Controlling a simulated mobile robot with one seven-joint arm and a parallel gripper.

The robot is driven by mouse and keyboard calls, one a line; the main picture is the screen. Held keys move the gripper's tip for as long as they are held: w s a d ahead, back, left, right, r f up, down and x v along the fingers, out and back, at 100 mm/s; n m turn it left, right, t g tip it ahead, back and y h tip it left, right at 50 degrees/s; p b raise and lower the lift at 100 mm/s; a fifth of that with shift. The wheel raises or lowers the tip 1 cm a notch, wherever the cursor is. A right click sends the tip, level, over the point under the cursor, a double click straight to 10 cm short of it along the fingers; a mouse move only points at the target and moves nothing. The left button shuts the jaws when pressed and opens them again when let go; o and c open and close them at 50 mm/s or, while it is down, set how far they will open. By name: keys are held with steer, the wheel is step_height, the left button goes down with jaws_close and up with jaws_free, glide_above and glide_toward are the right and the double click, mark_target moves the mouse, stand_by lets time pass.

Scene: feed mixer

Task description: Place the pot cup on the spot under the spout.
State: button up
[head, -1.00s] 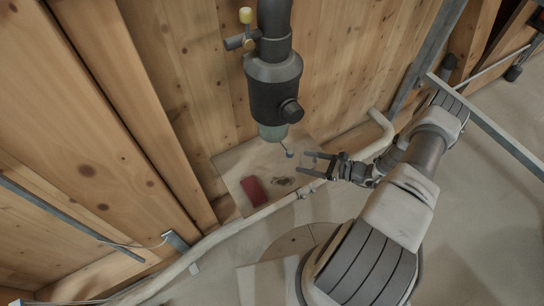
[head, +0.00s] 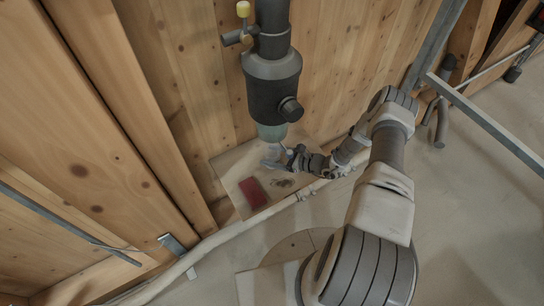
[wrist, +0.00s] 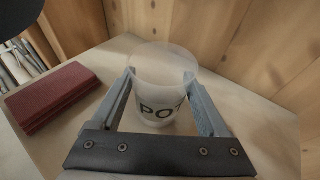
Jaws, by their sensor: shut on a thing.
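The pot cup (wrist: 158,88) is a clear, whitish cup with dark "POT" lettering. In the wrist view it stands upright between the two fingers of my gripper (wrist: 162,92), which is shut on it. In the head view my gripper (head: 272,163) is low over the board, just below the greenish spout (head: 271,131) of the dark mixer (head: 272,88). The cup is hard to make out there. I cannot tell whether its base touches the board. The spot under the spout is not clearly visible; my gripper covers that area.
The pale board (head: 232,166) carries a red book-like block (head: 252,192), also in the wrist view (wrist: 50,95), and a dark patch (head: 283,183). A wooden wall (head: 340,60) stands close behind. A pale pipe (head: 225,240) runs along the front.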

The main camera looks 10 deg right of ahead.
steer(key=shift+r, duration=0.1)
steer(key=shift+f, duration=0.25)
steer(key=o, duration=1.2)
steer(key=shift+r, duration=0.1)
steer(key=shift+r, duration=0.1)
steer(key=shift+d+r, duration=0.15)
steer(key=shift+r, duration=0.05)
steer(key=p+v, duration=0.1)
steer(key=v, duration=1)
steer(key=shift+s+d+r+p, duration=0.1)
steer(key=shift+s+d+p, duration=0.2)
steer(key=shift+p, duration=0.1)
